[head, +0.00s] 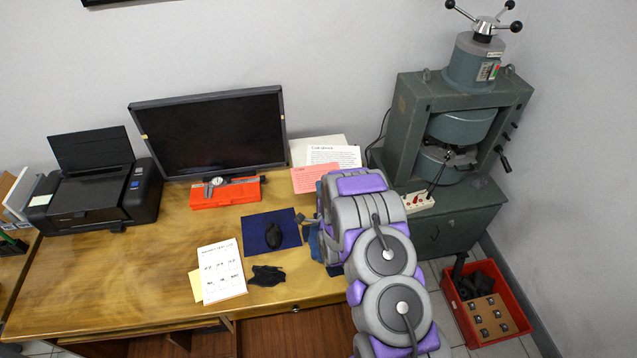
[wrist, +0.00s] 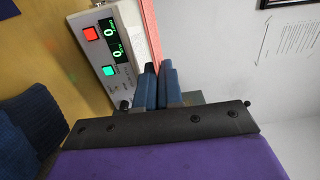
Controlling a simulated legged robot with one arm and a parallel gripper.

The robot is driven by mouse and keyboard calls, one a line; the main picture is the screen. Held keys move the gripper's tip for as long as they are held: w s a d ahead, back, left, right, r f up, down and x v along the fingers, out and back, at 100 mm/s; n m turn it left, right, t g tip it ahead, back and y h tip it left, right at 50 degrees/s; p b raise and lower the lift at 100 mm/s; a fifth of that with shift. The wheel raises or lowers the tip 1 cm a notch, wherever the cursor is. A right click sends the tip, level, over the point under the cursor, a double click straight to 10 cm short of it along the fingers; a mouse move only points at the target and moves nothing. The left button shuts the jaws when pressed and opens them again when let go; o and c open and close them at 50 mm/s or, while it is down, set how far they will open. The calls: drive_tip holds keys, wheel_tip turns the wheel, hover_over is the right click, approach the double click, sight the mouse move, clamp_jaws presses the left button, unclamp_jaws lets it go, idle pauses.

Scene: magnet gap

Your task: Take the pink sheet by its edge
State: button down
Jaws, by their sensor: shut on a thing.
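The pink sheet (head: 308,178) has printed text and leans at the back of the desk in the head view, to the right of the monitor. My arm covers part of its right side. In the wrist view it is a thin pink strip (wrist: 151,35), seen nearly edge-on. My gripper (wrist: 159,68) has its blue-grey fingers close together at the lower end of this strip, shut on the sheet's edge. The exact contact is hidden by the fingers.
A meter (wrist: 112,45) with red and green buttons stands close left of my fingers in the wrist view. A white printed sheet (head: 345,154) is behind the pink one. The monitor (head: 215,130), orange case (head: 225,194) and magnet machine (head: 450,135) flank the spot.

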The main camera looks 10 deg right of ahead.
drive_tip(key=s, duration=0.2)
drive_tip(key=s+r, duration=0.2)
drive_tip(key=s, duration=0.1)
drive_tip(key=shift+s+p, duration=0.3)
drive_tip(key=shift+p, duration=0.1)
